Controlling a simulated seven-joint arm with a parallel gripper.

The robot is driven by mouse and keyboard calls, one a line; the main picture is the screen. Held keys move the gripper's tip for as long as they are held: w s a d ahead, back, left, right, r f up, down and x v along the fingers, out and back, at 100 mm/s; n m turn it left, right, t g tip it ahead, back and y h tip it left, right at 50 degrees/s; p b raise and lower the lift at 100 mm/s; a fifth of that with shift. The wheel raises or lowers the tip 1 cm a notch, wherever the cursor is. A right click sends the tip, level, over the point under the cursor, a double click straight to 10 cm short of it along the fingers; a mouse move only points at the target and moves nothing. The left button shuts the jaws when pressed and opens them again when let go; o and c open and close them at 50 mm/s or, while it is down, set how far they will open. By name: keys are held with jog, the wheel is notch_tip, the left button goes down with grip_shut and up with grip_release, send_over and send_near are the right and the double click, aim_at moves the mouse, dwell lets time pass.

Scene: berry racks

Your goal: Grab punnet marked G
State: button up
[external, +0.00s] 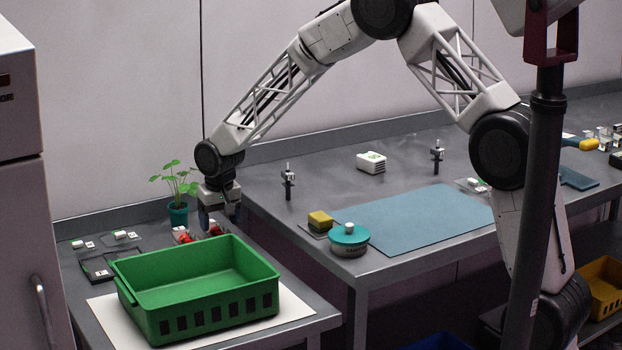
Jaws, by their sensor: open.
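My gripper (219,220) points down at the left table, just behind the green crate, with its fingers apart. Small red berries with white parts show below and beside it; the left group (183,237) stands just left of my fingers. Another red item (215,230) shows between or just behind my fingers; I cannot tell which. The crate's rim hides their lower parts. No letter G can be read on any of them, so I cannot tell which punnet is marked G.
The empty green crate (216,310) stands on a white sheet (112,318) in front of my gripper. A potted plant (178,213) stands close left. The right table holds a blue mat (415,220), a teal-lidded pot (348,240), a yellow sponge (320,219) and a white box (371,163).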

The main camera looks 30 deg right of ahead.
aim_at(220, 232)
jog(key=shift+w+f, duration=0.2)
jog(key=shift+f, duration=1.45)
jog(key=shift+f, duration=0.25)
jog(key=c, duration=0.7)
jog(key=shift+r, duration=0.2)
jog(key=shift+c, duration=0.2)
jog(key=shift+r, duration=0.6)
jog(key=r, duration=0.2)
jog(key=shift+s+d+r, duration=0.1)
jog(key=shift+s+r, duration=0.2)
jog(key=shift+s, duration=0.05)
jog(key=s+d, duration=0.1)
jog(key=s, duration=0.3)
jog(key=s+d+r, duration=0.1)
jog(key=s+d, duration=0.1)
jog(key=s, duration=0.3)
jog(key=s+d, duration=0.2)
jog(key=s, duration=0.3)
jog(key=shift+s+r, duration=0.2)
